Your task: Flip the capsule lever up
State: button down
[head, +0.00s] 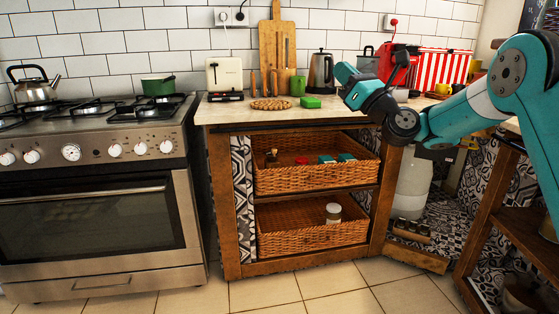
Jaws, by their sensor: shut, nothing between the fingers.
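A red machine (413,66), which looks like the capsule machine, stands at the back right of the wooden counter, against the tiled wall.
A red-and-white striped box (442,66) stands right of the machine. Wicker baskets (300,179) fill the shelves below. The floor in front is clear.

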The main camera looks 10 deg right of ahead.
aim_at(409, 47)
jog(key=i, duration=1.25)
jog(key=z, duration=1.05)
jog(key=i, duration=1)
